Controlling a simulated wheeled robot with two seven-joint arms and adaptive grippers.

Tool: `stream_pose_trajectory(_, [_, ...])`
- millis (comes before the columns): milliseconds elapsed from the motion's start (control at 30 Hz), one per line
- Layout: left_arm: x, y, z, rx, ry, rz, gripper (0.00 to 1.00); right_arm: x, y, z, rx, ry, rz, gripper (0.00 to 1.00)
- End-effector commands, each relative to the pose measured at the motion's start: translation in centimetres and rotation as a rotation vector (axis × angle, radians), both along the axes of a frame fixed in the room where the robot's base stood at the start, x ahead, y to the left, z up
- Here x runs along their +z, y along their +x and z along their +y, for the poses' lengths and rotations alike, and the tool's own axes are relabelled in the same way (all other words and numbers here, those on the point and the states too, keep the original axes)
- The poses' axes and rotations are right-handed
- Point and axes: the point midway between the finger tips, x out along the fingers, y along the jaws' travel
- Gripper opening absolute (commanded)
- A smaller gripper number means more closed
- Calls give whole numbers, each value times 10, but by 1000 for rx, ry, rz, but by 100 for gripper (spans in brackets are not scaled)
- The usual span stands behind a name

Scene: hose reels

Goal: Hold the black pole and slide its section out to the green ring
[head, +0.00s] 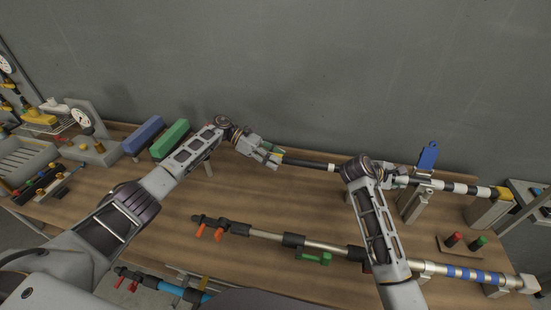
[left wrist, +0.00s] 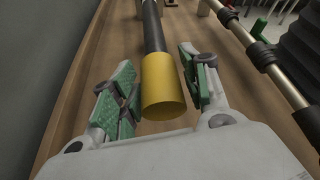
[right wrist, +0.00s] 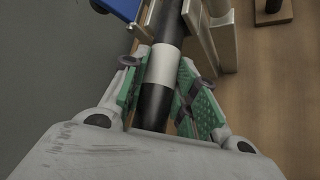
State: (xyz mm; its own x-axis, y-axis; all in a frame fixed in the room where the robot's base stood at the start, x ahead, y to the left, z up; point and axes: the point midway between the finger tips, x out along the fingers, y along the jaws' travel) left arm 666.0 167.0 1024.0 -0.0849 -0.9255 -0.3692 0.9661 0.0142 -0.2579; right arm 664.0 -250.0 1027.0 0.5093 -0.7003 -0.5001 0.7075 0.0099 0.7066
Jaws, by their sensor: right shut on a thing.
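The black pole (head: 305,163) lies across the back of the table, with white bands on its right part. Its yellow end (left wrist: 163,88) shows in the left wrist view between the green pads of my left gripper (left wrist: 160,85). Gaps show on both sides, so this gripper is open around the end; in the head view the left gripper (head: 273,157) is at the pole's left end. My right gripper (head: 393,180) is shut on the banded part. In the right wrist view its pads (right wrist: 158,90) press beside a white band (right wrist: 162,65). I cannot make out a green ring.
A support with a blue clamp (head: 428,155) stands just right of my right gripper. A second pole (head: 290,239) with orange handles lies in front. Blue and green blocks (head: 170,138) stand at the left.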

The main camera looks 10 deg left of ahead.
Motion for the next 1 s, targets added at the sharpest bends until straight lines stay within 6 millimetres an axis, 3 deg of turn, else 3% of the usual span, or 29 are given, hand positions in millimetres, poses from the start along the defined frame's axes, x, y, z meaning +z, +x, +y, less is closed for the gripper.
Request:
stream_pose_trajectory(567, [2, 1, 7, 1, 0, 1, 56, -1, 0, 0, 1, 1, 3, 0])
stream_pose_trajectory(1000, [23, 6, 58, 2, 2, 0, 56, -1, 0, 0, 0, 1, 2, 0])
